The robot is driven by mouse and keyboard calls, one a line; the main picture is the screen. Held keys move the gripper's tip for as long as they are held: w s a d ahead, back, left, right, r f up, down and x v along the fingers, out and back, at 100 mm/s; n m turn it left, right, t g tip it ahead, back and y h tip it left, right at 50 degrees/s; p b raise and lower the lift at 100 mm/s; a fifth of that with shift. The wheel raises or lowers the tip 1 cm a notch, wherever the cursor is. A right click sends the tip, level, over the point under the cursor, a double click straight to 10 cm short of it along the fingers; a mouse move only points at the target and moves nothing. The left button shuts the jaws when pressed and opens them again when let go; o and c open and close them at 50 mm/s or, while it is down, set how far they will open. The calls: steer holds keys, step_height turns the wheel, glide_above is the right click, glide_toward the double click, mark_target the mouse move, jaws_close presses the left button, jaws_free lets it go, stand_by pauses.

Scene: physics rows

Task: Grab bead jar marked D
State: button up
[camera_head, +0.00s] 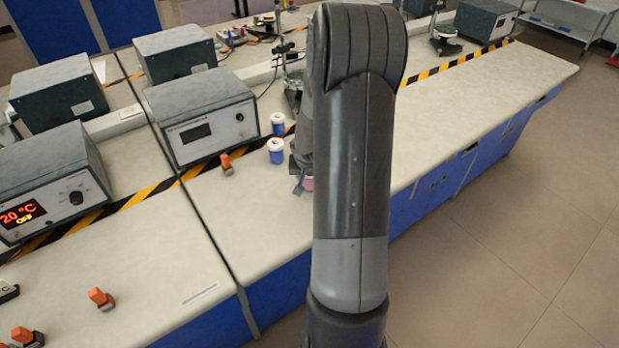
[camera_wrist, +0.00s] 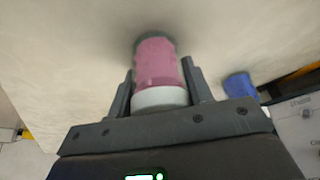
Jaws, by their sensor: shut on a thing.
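A jar with pink contents and a white lid (camera_wrist: 158,75) sits between the two fingers of my gripper (camera_wrist: 159,88) in the wrist view. The fingers are shut on it, one on each side. No letter can be read on it. In the head view a bit of pink (camera_head: 308,184) shows low beside my arm, under my gripper (camera_head: 300,180), which my arm partly hides. Two blue jars with white lids, a nearer one (camera_head: 276,152) and a farther one (camera_head: 278,124), stand on the bench to the left; their marks are too small to read.
A grey instrument box (camera_head: 203,115) stands left of the blue jars. An orange item (camera_head: 226,163) lies in front of it. Black and yellow tape (camera_head: 130,204) runs along the bench (camera_head: 255,215). A blue thing (camera_wrist: 240,85) is right of my gripper in the wrist view.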

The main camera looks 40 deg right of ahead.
steer(key=c, duration=0.4)
steer(key=shift+o, duration=0.2)
steer(key=shift+r, duration=0.5)
steer(key=r, duration=0.2)
steer(key=s+r, duration=0.1)
steer(key=shift+d+r, duration=0.35)
steer(key=shift+r, duration=0.05)
steer(key=s+d+r, duration=0.5)
steer(key=s+r, duration=0.1)
steer(key=s, duration=0.3)
steer(key=shift+d, duration=0.2)
